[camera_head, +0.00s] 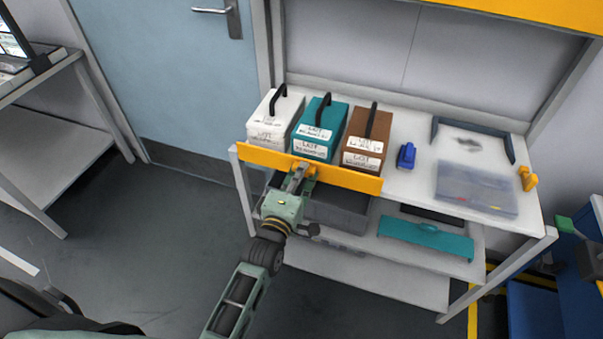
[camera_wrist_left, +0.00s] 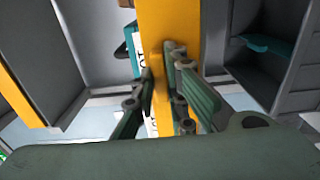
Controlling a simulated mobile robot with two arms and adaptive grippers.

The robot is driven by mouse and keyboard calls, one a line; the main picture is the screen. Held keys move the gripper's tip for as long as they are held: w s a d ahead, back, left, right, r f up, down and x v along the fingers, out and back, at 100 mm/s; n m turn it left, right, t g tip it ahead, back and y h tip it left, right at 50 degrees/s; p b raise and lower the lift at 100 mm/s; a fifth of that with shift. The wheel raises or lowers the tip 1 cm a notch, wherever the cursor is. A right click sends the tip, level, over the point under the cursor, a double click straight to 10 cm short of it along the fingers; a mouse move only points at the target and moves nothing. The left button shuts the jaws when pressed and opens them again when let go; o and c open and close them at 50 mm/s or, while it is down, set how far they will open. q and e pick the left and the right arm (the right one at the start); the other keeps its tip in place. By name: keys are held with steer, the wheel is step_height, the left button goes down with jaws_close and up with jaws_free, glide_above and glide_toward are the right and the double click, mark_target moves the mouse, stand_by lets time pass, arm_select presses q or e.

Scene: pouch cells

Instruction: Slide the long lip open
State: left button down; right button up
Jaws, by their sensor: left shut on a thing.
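The long lip is a yellow bar (camera_head: 345,178) along the front edge of the white bench, in front of the lot boxes. My left gripper (camera_head: 302,172) is at the lip, left of its middle, and is shut on it. In the left wrist view the yellow lip (camera_wrist_left: 165,30) runs up the picture between the fingers of my left gripper (camera_wrist_left: 165,90). The fingertips hide part of the lip. My right gripper does not show in either view.
A white box (camera_head: 270,118), a teal box (camera_head: 318,120) and a brown box (camera_head: 368,130) with black handles stand behind the lip. A blue item (camera_head: 407,156) and a clear bin (camera_head: 475,188) are to the right. A grey tray (camera_head: 340,212) and teal panel (camera_head: 425,238) are below.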

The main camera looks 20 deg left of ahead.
arm_select(q)
step_height(320, 180, down, 6)
steer(key=b, duration=0.4)
steer(key=shift+f, duration=0.25)
steer(key=c, duration=1.8)
jaws_free()
steer(key=shift+o, duration=0.2)
